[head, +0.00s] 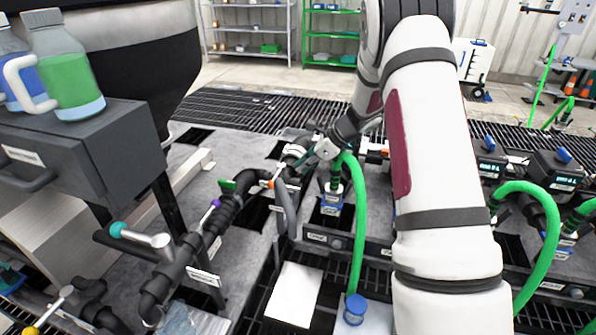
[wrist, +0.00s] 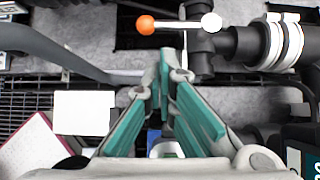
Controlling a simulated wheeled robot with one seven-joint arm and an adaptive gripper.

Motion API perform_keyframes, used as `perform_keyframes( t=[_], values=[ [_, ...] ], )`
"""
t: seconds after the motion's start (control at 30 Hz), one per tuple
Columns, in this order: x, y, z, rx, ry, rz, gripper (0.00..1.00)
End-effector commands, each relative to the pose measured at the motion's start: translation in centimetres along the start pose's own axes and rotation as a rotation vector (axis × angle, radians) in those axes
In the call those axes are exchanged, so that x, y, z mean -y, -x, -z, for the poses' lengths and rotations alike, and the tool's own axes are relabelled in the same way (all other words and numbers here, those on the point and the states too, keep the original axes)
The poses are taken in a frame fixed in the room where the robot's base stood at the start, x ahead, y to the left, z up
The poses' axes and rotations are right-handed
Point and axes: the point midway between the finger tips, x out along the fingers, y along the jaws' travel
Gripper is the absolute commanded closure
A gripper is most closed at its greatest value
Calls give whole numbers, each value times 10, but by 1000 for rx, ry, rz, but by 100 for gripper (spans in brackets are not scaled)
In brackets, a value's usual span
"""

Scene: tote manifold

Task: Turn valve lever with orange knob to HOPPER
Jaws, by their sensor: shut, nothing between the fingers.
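The valve lever's orange knob (wrist: 145,25) shows at the top of the wrist view. Its pale lever (wrist: 180,24) runs right to a round hub (wrist: 211,22) on a dark pipe. In the head view the orange knob (head: 269,184) is small, by the dark pipe run left of my gripper. My gripper (wrist: 172,62) is shut and empty, its teal-sided fingers converging just below the lever in the wrist view. Whether the fingertips touch the lever I cannot tell. In the head view my gripper (head: 312,160) is partly hidden by hoses and arm. No HOPPER label is readable.
Other levers carry a teal knob (head: 117,229) and a purple knob (head: 216,203). A green hose (head: 358,220) stands close to my gripper. A grey curved pipe (wrist: 70,55) lies left of the fingers. Bottles (head: 70,75) stand on a dark box at left.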

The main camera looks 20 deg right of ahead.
Motion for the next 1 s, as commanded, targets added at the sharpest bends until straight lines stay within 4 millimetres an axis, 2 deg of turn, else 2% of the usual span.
perform_keyframes(
  t=[0.2, 0.43, 0.63, 1.0],
  values=[
    [-2, -41, 1, -1, 1, -6, 100],
    [-2, -73, 0, -1, 1, -4, 100],
    [-1, -84, 0, -1, 2, -3, 100],
    [-1, -84, 0, -1, 1, -1, 100]
  ],
)
